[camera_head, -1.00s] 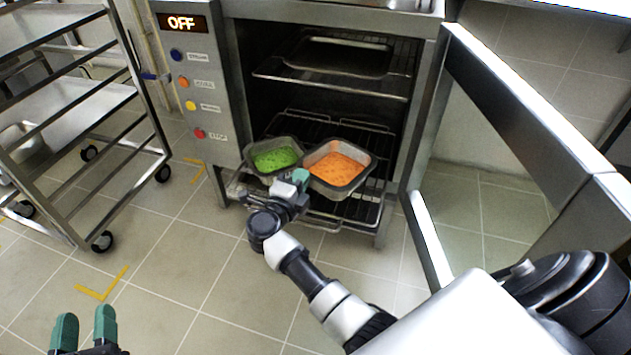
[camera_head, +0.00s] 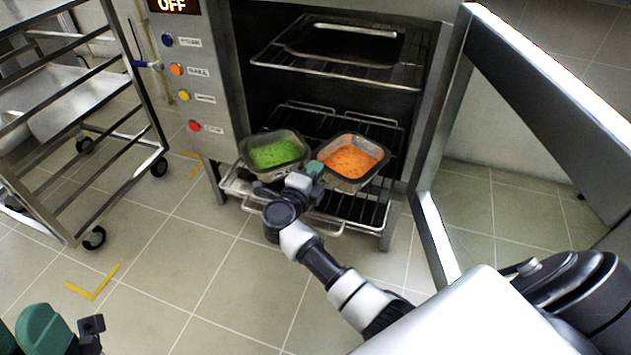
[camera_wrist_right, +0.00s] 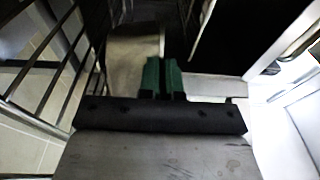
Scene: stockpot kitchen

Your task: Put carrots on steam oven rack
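The carrot pan (camera_head: 350,161), a metal pan of orange carrots, is at the right of the lower oven rack (camera_head: 374,208) in the head view. It looks level and rests on or just over the rack; I cannot tell which. My right gripper (camera_head: 314,170) is at its near left corner, fingertips on the rim. In the right wrist view the green fingers (camera_wrist_right: 162,76) are close together; the pan is not clear there. My left gripper (camera_head: 28,332) is at the lower left, cut off by the frame, fingers apart and empty.
A pan of green vegetables (camera_head: 275,153) sits left of the carrots on the same rack. An upper rack (camera_head: 400,74) holds an empty-looking tray (camera_head: 345,42). The open oven door (camera_head: 540,105) stands at the right. A wheeled trolley (camera_head: 135,165) is at the left.

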